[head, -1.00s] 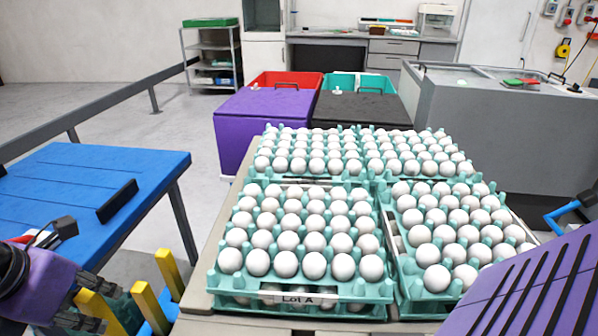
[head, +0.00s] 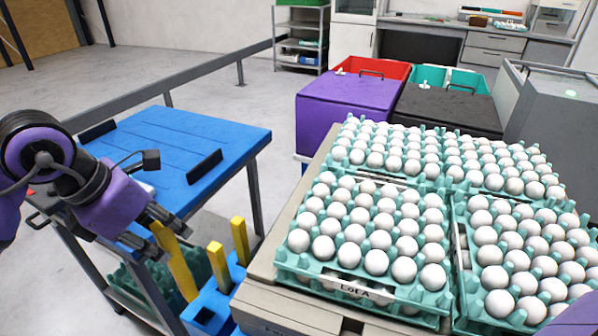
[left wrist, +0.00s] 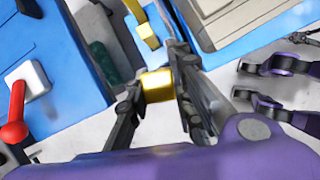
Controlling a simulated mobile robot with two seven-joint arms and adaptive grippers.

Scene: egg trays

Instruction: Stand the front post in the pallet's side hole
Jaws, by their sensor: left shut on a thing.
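My left gripper (head: 158,238) is shut on a yellow post (head: 180,272) and holds it tilted, its lower end beside the blue holder. The held post's end also shows between the fingers in the left wrist view (left wrist: 157,84). Two more yellow posts, one nearer (head: 218,270) and one farther (head: 240,241), stand in the blue holder (head: 225,299), which has a dark empty slot at its near end. The beige pallet (head: 262,302) lies to the right under the egg trays. I cannot make out its side hole.
Teal trays full of white eggs (head: 372,246) cover the pallet. A blue-topped cart (head: 160,140) with black handles stands at left. Purple (head: 345,103) and black (head: 448,108) lidded bins stand behind the pallet. Grey floor lies open behind the cart.

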